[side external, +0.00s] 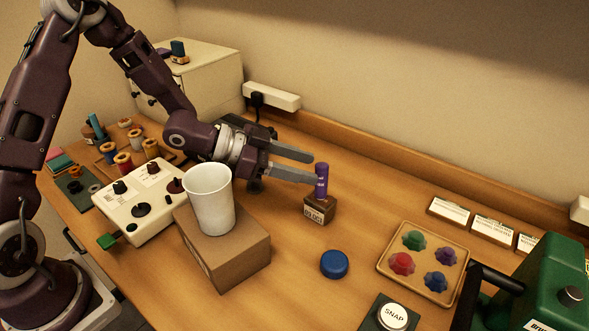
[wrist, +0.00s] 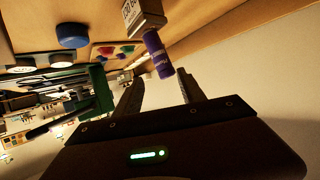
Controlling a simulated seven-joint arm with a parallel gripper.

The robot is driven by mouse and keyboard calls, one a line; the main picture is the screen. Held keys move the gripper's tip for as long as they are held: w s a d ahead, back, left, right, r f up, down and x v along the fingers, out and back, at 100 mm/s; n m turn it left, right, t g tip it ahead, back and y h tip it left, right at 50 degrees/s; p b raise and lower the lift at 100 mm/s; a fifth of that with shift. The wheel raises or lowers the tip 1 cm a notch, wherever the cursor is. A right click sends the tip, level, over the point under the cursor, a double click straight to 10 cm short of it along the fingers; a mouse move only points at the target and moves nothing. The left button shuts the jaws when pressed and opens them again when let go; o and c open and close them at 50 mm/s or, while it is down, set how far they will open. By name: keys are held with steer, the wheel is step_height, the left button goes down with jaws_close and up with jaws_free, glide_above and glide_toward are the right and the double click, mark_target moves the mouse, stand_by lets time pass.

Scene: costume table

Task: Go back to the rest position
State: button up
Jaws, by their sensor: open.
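My gripper (side external: 304,166) is held low over the table with its two long fingers apart. In the side view its fingertips are close to a purple marker (side external: 321,181), which stands upright in a small brown block (side external: 320,208) with a label. In the wrist view the gripper (wrist: 158,86) is open, and the purple marker (wrist: 158,54) shows just beyond the fingertips. The block (wrist: 143,16) is at the top edge there. I cannot tell whether a finger touches the marker.
A white cup (side external: 209,198) stands on a cardboard box (side external: 226,250) just below my wrist. A blue disc (side external: 334,264), a tray of coloured knobs (side external: 384,262), a SNAP button (side external: 393,317) and a green case (side external: 548,285) are to the right. A white control box (side external: 140,204) is left.

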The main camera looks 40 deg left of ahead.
steer(key=s+a+r+n+y, duration=0.6)
steer(key=s+a+r+y, duration=0.4)
steer(key=a+r+y, duration=0.15)
steer(key=s+d+n+g, duration=0.1)
steer(key=s+n, duration=0.1)
steer(key=s, duration=0.8)
steer(key=s+d+r+n+g+h, duration=0.1)
steer(key=s+n+g, duration=0.1)
steer(key=s, duration=0.8)
steer(key=shift+s+d+r, duration=0.25)
steer(key=shift+s, duration=0.15)
